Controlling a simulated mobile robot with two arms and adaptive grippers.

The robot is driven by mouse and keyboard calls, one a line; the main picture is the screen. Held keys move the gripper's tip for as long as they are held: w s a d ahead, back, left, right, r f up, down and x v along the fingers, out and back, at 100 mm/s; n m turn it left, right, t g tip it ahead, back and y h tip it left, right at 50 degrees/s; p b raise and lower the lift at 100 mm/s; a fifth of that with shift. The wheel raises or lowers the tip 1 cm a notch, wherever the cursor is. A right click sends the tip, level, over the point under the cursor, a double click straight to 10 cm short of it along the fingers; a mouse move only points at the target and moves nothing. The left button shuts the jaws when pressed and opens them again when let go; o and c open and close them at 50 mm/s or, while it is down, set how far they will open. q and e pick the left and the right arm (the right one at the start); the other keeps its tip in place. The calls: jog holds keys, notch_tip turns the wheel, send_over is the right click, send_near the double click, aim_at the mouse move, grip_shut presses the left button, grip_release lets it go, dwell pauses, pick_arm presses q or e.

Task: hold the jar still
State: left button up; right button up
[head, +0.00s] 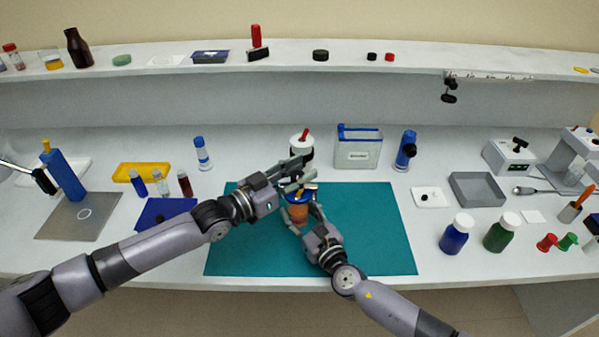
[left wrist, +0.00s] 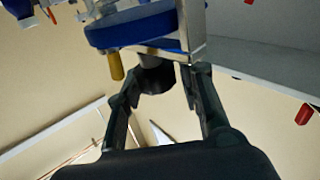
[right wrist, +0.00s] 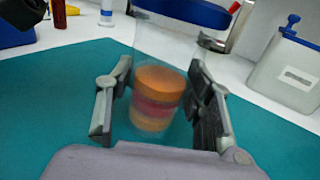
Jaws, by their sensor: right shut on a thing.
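The clear jar (head: 297,212) with orange and red contents and a blue lid (head: 299,197) stands on the teal mat (head: 370,235). In the right wrist view the jar (right wrist: 157,100) is between the fingers of my right gripper (right wrist: 160,100), which is shut on its sides. My left gripper (head: 300,176) is close above the lid. In the left wrist view the blue lid (left wrist: 145,27) and a metal clasp (left wrist: 192,30) are just beyond its fingertips (left wrist: 168,78).
A white container with a red-topped stick (head: 302,147) stands behind the jar. A clear blue-trimmed tank (head: 358,152) and a blue bottle (head: 405,151) are behind the mat. Blue (head: 457,235) and green (head: 502,233) bottles stand to the right. The mat's right part is clear.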

pick_arm(q)
jog(key=shift+o, duration=1)
jog(key=shift+f, duration=0.1)
jog(key=shift+a, duration=0.1)
pick_arm(e)
jog(key=shift+w+d, duration=0.1)
pick_arm(q)
jog(key=shift+s+a, duration=0.1)
jog(key=shift+s, duration=0.05)
jog(key=v, duration=1.1)
jog(key=shift+s+a, duration=0.2)
jog(key=shift+a, duration=0.05)
pick_arm(e)
jog(key=o, duration=1.6)
jog(key=shift+c, duration=0.2)
